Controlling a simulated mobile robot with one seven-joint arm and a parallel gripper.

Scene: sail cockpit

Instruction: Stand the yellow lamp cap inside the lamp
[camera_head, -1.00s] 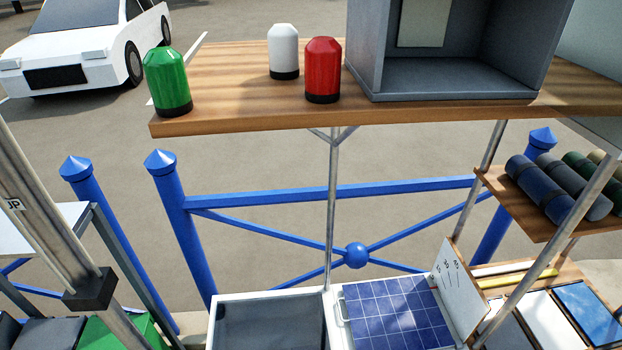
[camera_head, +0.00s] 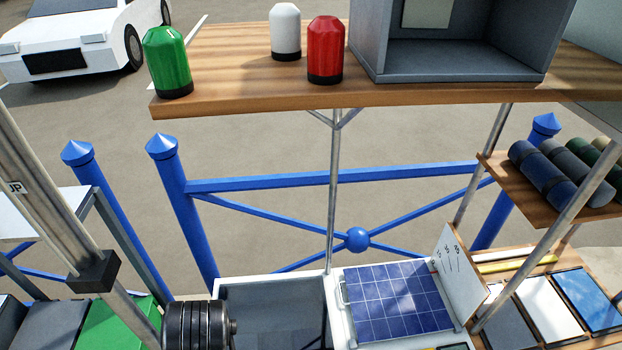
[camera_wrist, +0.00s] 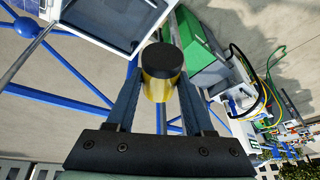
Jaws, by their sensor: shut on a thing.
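The yellow lamp cap (camera_wrist: 157,90) shows in the wrist view, a yellow cylinder with a black end turned toward the upper part of the picture. My gripper (camera_wrist: 160,74) is shut on it, one finger on each side. The cap is held in the air, clear of other things. In the head view neither the cap nor my fingers show. I cannot make out for certain which thing is the lamp.
Green (camera_head: 168,62), white (camera_head: 286,32) and red (camera_head: 325,50) caps with black bases stand on a wooden shelf (camera_head: 225,85), left of an open grey box (camera_head: 455,68). Below are a blue railing (camera_head: 270,183), an open white-rimmed bin (camera_head: 265,283) and a solar panel (camera_head: 395,300).

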